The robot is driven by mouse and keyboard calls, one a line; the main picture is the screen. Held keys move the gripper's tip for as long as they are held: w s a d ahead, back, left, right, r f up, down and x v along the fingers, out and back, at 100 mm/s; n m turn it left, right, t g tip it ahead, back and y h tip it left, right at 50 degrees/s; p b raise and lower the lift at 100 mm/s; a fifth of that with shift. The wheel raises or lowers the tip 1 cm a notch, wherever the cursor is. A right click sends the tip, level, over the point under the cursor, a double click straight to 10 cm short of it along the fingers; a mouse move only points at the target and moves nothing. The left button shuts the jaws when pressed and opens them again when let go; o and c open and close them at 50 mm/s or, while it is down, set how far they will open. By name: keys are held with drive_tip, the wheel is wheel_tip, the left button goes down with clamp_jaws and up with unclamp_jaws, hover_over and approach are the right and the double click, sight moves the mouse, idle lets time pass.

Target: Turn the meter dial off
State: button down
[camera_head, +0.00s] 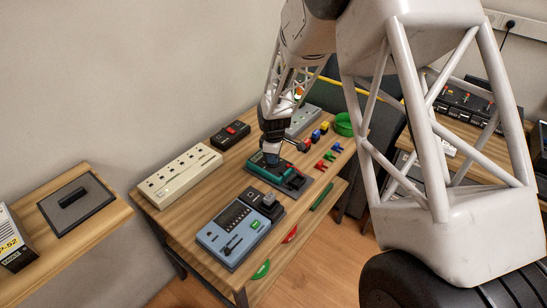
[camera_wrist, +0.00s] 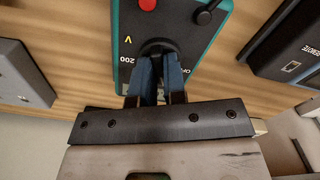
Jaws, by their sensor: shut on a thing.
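The teal meter (camera_head: 257,169) lies on the wooden table, partly hidden under my gripper in the head view. In the wrist view the meter (camera_wrist: 205,42) shows a red jack, a black jack and the labels V, 200 and a partly covered OFF. Its round black dial (camera_wrist: 157,46) sits between my blue fingertips. My gripper (camera_wrist: 158,72) is shut on the dial; it also points down onto the meter in the head view (camera_head: 271,158). The fingers hide much of the dial, so I cannot tell its exact setting.
A blue-grey device (camera_head: 226,238) stands in front of the meter. A cream power strip (camera_head: 180,180) and a black box with a red switch (camera_head: 230,135) are on the left. Small coloured plugs (camera_head: 325,161) and a green bowl (camera_head: 345,124) are on the right.

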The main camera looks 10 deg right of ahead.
drive_tip(key=n, duration=0.4)
drive_tip(key=shift+n, duration=0.3)
drive_tip(key=n, duration=0.3)
drive_tip(key=shift+n, duration=0.3)
drive_tip(key=c, duration=1.2)
unclamp_jaws()
drive_tip(key=shift+r, duration=3.9)
